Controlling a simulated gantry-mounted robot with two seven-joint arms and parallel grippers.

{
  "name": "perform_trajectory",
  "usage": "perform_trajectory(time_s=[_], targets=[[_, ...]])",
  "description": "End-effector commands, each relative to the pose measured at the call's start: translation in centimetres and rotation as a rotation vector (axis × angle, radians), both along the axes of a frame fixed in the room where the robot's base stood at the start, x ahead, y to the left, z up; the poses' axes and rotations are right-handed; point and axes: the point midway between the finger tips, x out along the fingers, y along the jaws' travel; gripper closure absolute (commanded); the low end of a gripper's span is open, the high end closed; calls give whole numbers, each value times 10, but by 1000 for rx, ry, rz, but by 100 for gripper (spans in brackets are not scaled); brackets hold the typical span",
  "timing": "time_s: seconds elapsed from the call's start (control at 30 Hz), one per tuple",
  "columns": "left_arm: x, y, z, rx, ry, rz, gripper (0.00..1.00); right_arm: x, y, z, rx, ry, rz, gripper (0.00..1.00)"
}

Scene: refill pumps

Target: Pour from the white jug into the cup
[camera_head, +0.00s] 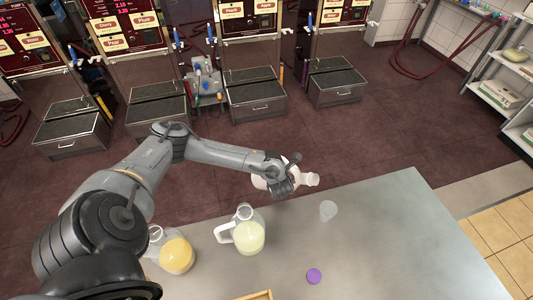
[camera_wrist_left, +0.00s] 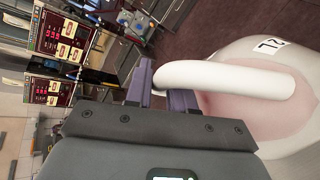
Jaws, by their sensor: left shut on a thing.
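My left gripper (camera_head: 281,181) is shut on the handle of the white jug (camera_head: 308,179). The jug is tipped well onto its side above the table's back edge, with its neck pointing right. In the left wrist view the jug (camera_wrist_left: 285,85) fills the right side, with a "2L" label and a pinkish tint; its handle lies between the purple fingers (camera_wrist_left: 160,92). The small clear cup (camera_head: 328,210) stands on the table, below and slightly right of the jug's mouth. No stream of liquid can be made out. My right gripper is out of view.
On the grey table (camera_head: 400,240) stand a jug of pale yellow liquid (camera_head: 249,237) and a jug of orange-yellow liquid (camera_head: 176,254). A purple disc (camera_head: 314,275) and a wooden edge (camera_head: 258,296) are near the front. The table's right side is clear.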

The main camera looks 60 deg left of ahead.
Motion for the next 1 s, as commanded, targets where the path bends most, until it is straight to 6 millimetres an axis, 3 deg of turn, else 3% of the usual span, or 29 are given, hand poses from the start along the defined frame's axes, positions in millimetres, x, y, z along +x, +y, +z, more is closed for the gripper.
perform_trajectory(time_s=[0.67,0.7,0.77,1.0], targets=[[35,-57,-23,295,177,2,100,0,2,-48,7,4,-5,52],[37,-59,-8,316,192,2,100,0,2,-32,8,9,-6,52],[39,-62,-3,348,209,2,100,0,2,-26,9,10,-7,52],[38,-61,-9,359,218,3,100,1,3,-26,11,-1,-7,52]])
